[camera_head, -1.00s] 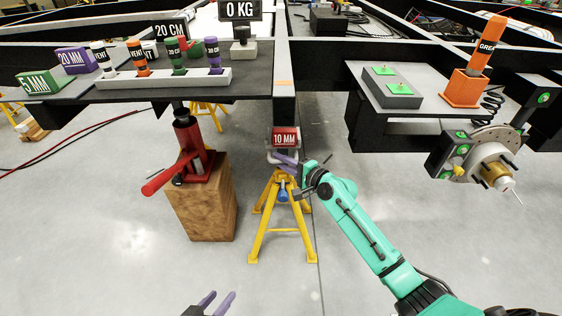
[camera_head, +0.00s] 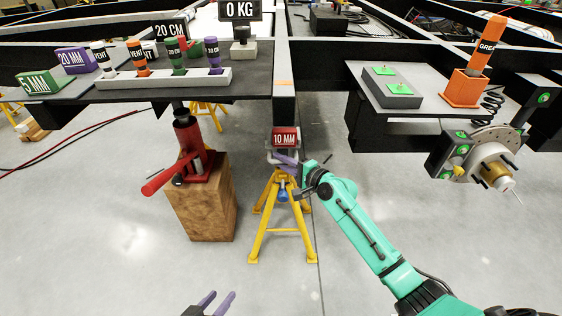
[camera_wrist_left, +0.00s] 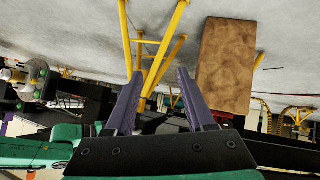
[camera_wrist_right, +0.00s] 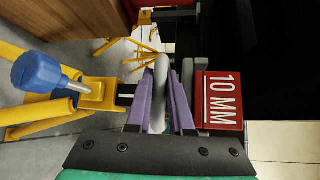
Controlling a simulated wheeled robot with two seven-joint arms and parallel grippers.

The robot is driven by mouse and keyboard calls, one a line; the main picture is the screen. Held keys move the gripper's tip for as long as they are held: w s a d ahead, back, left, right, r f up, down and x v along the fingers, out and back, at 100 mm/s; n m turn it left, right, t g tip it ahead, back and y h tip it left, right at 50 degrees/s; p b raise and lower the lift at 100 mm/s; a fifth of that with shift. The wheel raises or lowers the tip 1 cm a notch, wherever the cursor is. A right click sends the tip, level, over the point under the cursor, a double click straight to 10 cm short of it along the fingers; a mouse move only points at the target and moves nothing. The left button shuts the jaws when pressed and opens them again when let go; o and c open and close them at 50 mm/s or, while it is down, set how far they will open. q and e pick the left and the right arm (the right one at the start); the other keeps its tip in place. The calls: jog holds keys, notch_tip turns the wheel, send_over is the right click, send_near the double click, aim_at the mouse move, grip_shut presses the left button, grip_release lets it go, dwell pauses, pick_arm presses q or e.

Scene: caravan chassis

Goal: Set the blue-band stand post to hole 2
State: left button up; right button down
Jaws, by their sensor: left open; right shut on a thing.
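The yellow tripod stand (camera_head: 279,225) is upright under the central beam, with a blue-handled pin (camera_head: 283,195) at its upper part; the blue handle also shows in the right wrist view (camera_wrist_right: 45,72). A short dark post with a pale band and a grey curved head (camera_wrist_right: 160,85) rises from its yellow collar (camera_wrist_right: 98,93). My right gripper (camera_head: 284,160) is shut on the grey head, just below the red 10 MM block (camera_head: 285,137). A blue band and hole numbers cannot be made out. My left gripper (camera_head: 216,300) is open and empty, low at the front.
A red jack (camera_head: 190,150) on a wooden block (camera_head: 203,205) stands left of the stand. A shelf with a white rack (camera_head: 170,80) of coloured pieces is above it. A brake disc assembly (camera_head: 490,165) hangs at right. The floor in front is clear.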

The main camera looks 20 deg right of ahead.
aim_at(275, 147)
notch_tip(275, 147, up, 3)
jog(key=p, duration=0.2)
jog(key=shift+w+f+p, duration=0.1)
jog(key=shift+p, duration=0.25)
notch_tip(275, 147, up, 2)
jog(key=shift+r+p, duration=0.1)
jog(key=shift+p, duration=0.8)
pick_arm(q)
jog(key=s+a+r+g+y, duration=0.4)
jog(key=a+r+g, duration=0.1)
jog(key=a, duration=0.4)
jog(key=shift+s+a+r+g, duration=0.3)
jog(key=shift+s+a+r, duration=0.1)
jog(key=shift+r, duration=0.15)
pick_arm(e)
jog(key=c, duration=1.1)
grip_release()
jog(key=shift+a, duration=0.1)
jog(key=shift+f, duration=0.2)
